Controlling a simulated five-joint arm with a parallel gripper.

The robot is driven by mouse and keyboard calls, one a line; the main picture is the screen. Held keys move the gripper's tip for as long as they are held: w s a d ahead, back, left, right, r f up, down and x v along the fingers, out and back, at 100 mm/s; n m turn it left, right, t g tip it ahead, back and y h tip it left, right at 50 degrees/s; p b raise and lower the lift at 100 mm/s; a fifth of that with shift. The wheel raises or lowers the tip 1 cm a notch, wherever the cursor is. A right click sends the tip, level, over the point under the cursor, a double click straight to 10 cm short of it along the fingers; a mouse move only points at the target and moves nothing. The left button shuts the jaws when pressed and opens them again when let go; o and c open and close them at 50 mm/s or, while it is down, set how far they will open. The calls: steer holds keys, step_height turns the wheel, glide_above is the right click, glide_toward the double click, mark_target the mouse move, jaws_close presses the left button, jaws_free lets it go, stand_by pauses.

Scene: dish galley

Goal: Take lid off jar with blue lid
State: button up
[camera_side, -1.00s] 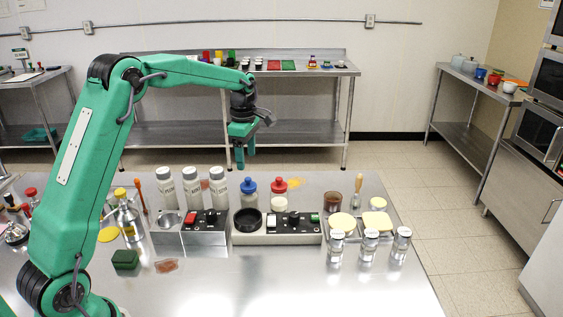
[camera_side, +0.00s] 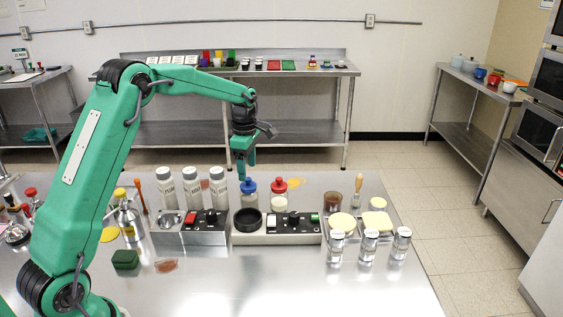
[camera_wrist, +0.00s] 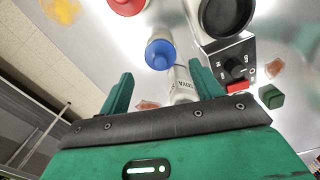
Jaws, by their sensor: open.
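The jar with the blue lid (camera_side: 249,196) stands upright on the steel table, its blue lid (camera_side: 249,185) in place on top. My gripper (camera_side: 242,174) points down just above the blue lid in the side view, with its fingertips close over it. In the wrist view the blue lid (camera_wrist: 160,54) shows beyond the fingertips of my gripper (camera_wrist: 163,88). The two fingers are apart with nothing between them. Whether a finger touches the lid cannot be told.
A red-lidded jar (camera_side: 279,191) stands close on the right. White bottles (camera_side: 218,187) stand on the left. A yellow spill (camera_side: 296,182) marks the table behind.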

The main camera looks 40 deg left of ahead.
mark_target(248, 178)
steer(key=shift+f, duration=2.25)
steer(key=c, duration=1.1)
